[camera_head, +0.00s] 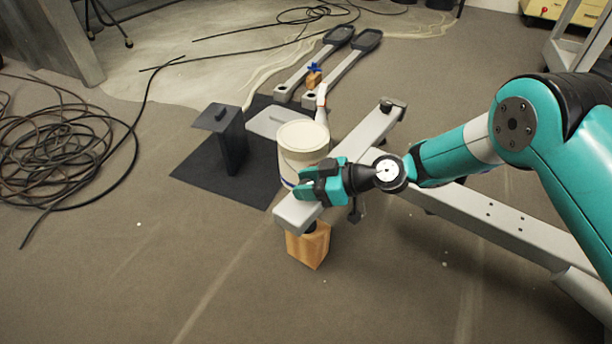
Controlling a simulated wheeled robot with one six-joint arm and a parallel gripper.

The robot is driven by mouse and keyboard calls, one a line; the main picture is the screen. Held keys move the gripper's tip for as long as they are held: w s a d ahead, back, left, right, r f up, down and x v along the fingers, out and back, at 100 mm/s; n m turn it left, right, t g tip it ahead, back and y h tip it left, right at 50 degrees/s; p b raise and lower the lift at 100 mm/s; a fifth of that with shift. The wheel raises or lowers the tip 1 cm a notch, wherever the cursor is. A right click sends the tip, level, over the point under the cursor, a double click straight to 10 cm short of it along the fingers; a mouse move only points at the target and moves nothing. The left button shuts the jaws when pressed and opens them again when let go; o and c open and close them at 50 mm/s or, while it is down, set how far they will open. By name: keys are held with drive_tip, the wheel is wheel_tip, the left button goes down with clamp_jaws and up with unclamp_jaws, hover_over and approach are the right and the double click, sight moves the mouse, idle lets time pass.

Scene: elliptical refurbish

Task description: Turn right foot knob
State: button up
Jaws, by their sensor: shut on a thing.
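A grey crossbar (294,212) of the frame lies across the floor. Its near end rests above a wooden block (310,247), with a dark foot piece between them. My gripper (305,190) comes in from the right and is shut at the top of this near end. What it holds appears to be the foot knob there, but the teal fingers hide it. A dark foot knob (396,102) shows at the crossbar's far end.
A white bucket (302,142) stands close behind my gripper. A dark mat (200,177) carries a dark upright part (228,140). Two pedal arms (318,62) lie behind. Coiled cable (65,140) covers the left floor; the front floor is clear.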

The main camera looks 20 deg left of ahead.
drive_tip(key=m+t+p, duration=0.1)
drive_tip(key=t+p, duration=0.1)
drive_tip(key=m+t+p, duration=0.4)
drive_tip(key=p, duration=0.1)
drive_tip(key=shift+s+r+h, duration=0.1)
drive_tip(key=shift+r+h, duration=0.25)
drive_tip(key=shift+h, duration=0.05)
drive_tip(key=m+t+h+p, duration=0.1)
drive_tip(key=m+t+p, duration=0.2)
drive_tip(key=shift+f+t, duration=0.15)
drive_tip(key=shift+t, duration=0.15)
drive_tip(key=shift+f+m+t+h+p, duration=0.15)
drive_tip(key=shift+m+t+h+p, duration=0.25)
drive_tip(key=shift+m+t+h, duration=0.55)
drive_tip(key=m+t+h, duration=0.1)
drive_tip(key=m+h+b, duration=0.1)
drive_tip(key=m, duration=0.1)
drive_tip(key=m+t+h+b, duration=0.1)
drive_tip(key=h, duration=0.1)
drive_tip(key=shift+f+m+t, duration=0.25)
drive_tip(key=shift+m+t, duration=0.1)
drive_tip(key=m+h+b, duration=0.2)
drive_tip(key=m+t+h+b, duration=0.1)
drive_tip(key=m+h+b, duration=0.1)
drive_tip(key=shift+w+d+h, duration=0.1)
drive_tip(key=shift+w+h, duration=0.1)
drive_tip(key=shift+h, duration=0.15)
drive_tip(key=shift+r+m+h, duration=0.15)
drive_tip(key=shift+m+h, duration=0.15)
